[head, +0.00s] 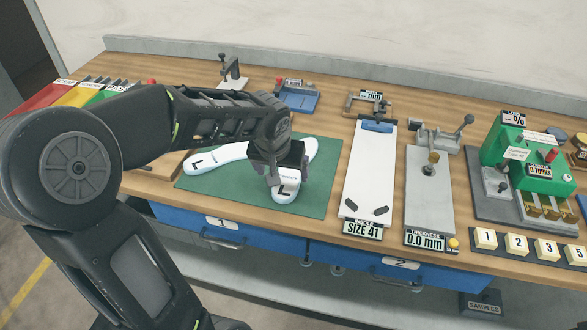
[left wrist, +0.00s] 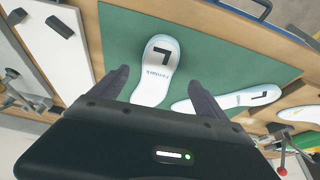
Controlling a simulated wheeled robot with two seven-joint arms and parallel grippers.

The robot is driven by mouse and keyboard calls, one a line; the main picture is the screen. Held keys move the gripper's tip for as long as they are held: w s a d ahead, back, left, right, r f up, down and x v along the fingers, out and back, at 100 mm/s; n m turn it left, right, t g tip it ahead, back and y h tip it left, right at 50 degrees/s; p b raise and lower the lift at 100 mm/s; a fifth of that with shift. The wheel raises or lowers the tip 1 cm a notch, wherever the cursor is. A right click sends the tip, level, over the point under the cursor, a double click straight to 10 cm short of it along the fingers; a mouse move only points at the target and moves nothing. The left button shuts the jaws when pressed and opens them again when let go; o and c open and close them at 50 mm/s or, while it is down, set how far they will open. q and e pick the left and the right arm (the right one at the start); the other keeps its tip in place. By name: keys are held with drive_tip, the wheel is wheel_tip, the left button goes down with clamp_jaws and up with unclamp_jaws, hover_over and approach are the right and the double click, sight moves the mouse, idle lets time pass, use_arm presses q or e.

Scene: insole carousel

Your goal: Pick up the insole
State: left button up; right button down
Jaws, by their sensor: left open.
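Two white insoles marked with a black L lie on the green mat (head: 322,200). One insole (head: 287,192) reaches toward the mat's front edge, partly hidden by my left gripper (head: 272,170). The other insole (head: 215,158) lies to the left, angled. In the left wrist view, the first insole (left wrist: 155,72) shows between the two dark fingers of my open left gripper (left wrist: 160,88), which are apart from each other with the insole's lower end in the gap. The second insole (left wrist: 235,99) is to the right, partly behind a finger. I cannot tell whether the fingers touch the insole. My right gripper is not in view.
A white size board (head: 370,175) marked SIZE 41 stands right of the mat, with a grey thickness gauge (head: 428,200) beyond it. A green tester (head: 520,155) and numbered blocks (head: 517,243) are at the right. Coloured bins (head: 80,94) stand at the left.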

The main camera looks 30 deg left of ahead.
sight(287, 184)
use_arm(q)
drive_tip(key=shift+w+f, duration=0.1)
drive_tip(key=shift+f, duration=0.1)
drive_tip(key=shift+p+x, duration=0.35)
drive_tip(key=shift+x, duration=2.3)
drive_tip(key=shift+d, duration=0.1)
drive_tip(key=c, duration=1.4)
drive_tip(key=shift+c, duration=0.2)
wheel_tip(287, 184, up, 10)
